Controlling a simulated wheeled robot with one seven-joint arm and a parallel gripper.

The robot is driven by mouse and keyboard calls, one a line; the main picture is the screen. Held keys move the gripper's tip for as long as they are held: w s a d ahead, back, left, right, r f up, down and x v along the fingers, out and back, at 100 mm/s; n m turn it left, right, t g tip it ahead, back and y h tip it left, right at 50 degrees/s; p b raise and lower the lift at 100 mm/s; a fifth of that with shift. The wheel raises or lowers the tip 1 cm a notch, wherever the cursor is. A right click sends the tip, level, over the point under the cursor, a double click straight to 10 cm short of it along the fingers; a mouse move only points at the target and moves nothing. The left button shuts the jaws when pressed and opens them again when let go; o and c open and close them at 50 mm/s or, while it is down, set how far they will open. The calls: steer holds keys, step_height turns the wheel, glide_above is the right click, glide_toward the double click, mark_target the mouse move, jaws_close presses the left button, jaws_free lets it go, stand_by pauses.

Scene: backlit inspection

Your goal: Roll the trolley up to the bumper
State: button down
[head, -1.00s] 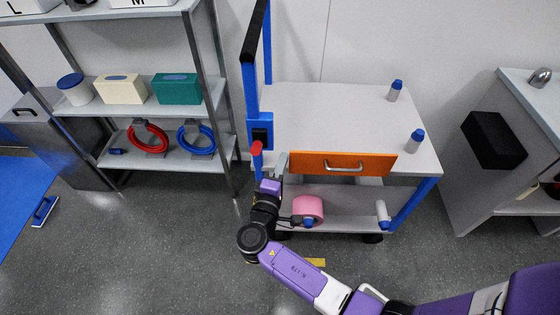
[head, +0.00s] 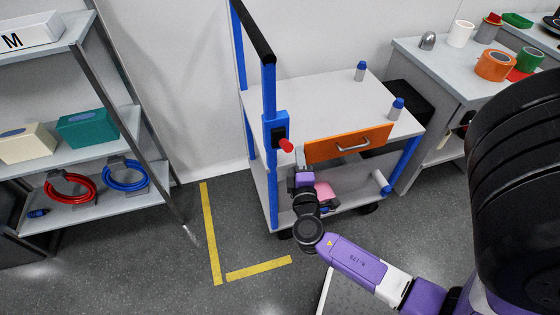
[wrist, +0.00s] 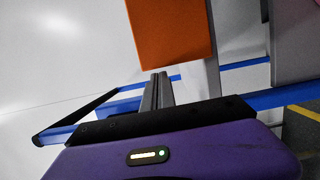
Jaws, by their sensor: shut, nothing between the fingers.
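The trolley (head: 320,102) has a pale top, a blue frame and an orange drawer (head: 350,143). It stands upright with its right end close against the bench. The bumper (head: 412,100), a black block on the bench's side, shows partly behind the trolley's right edge; I cannot tell whether they touch. My gripper (head: 303,163) is at the trolley's left end, below the red-tipped lever (head: 286,145) and left of the drawer. In the wrist view its fingers (wrist: 157,92) are together and empty, just below the orange drawer front (wrist: 170,32).
Yellow floor tape (head: 211,235) forms a corner left of the trolley. A shelf rack (head: 90,203) stands at the left. The bench (head: 440,62) at the right holds tape rolls and cups. Open floor lies left and in front.

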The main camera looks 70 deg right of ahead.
steer(key=shift+s+d, duration=0.75)
steer(key=shift+s, duration=0.25)
